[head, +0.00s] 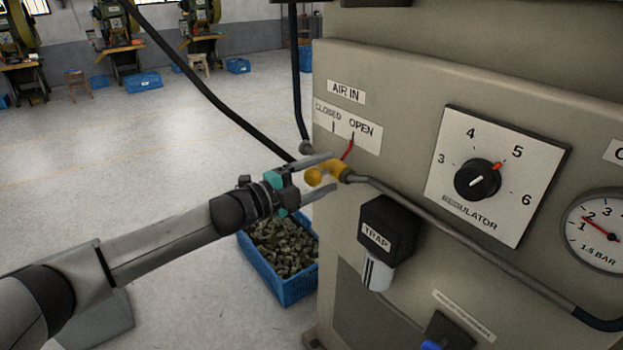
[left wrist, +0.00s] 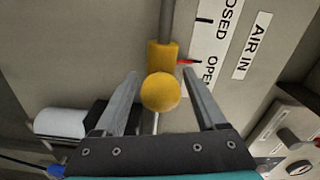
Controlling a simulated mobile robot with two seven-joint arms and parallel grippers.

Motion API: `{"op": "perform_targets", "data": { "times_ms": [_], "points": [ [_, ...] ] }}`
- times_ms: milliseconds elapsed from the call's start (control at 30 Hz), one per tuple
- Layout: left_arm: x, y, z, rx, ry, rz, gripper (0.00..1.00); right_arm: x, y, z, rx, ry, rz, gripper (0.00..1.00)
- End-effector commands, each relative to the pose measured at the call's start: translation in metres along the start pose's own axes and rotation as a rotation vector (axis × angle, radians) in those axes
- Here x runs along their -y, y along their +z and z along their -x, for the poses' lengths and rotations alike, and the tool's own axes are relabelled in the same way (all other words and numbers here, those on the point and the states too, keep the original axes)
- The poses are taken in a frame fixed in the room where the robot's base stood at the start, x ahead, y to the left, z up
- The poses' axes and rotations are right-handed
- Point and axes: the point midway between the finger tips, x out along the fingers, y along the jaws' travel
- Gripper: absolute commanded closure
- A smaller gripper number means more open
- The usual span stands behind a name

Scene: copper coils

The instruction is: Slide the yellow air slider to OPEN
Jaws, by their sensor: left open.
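The yellow air slider (head: 336,169) sits on a grey pipe on the machine's front, below the CLOSED/OPEN label. Its round yellow knob (head: 313,177) sticks out towards my left gripper (head: 326,177). The red pointer (head: 348,150) reaches up to the mark under OPEN. In the left wrist view, the slider body (left wrist: 163,57) and pointer (left wrist: 184,61) also line up with the OPEN mark. My left gripper (left wrist: 161,73) is open, one finger on each side of the knob (left wrist: 160,93), with gaps visible on both sides. My right gripper is out of view.
The regulator dial (head: 478,180) and pressure gauge (head: 597,231) are to the right. A black trap (head: 388,228) hangs below the pipe. A blue crate of metal parts (head: 285,282) stands on the floor beneath my left gripper. Open floor lies to the left.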

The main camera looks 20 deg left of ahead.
Motion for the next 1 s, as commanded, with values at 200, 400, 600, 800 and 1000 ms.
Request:
{"op": "perform_targets", "data": {
  "times_ms": [200,400,600,800,1000],
  "points": [
    [-0.002,0.001,0.022,0.002,0.003,0.0,0.27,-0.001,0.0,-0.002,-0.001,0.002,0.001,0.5],
    [-0.003,0.001,0.055,0.001,0.005,0.0,0.27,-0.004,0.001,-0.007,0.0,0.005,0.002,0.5],
    [-0.003,0.001,0.082,0.001,0.004,0.002,0.27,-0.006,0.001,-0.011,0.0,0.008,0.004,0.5],
    [-0.003,0.0,0.105,-0.001,0.004,0.002,0.27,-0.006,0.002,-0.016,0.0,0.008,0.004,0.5],
    [-0.003,0.0,0.124,-0.001,0.004,0.002,0.27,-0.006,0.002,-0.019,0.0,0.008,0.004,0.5]
  ]
}}
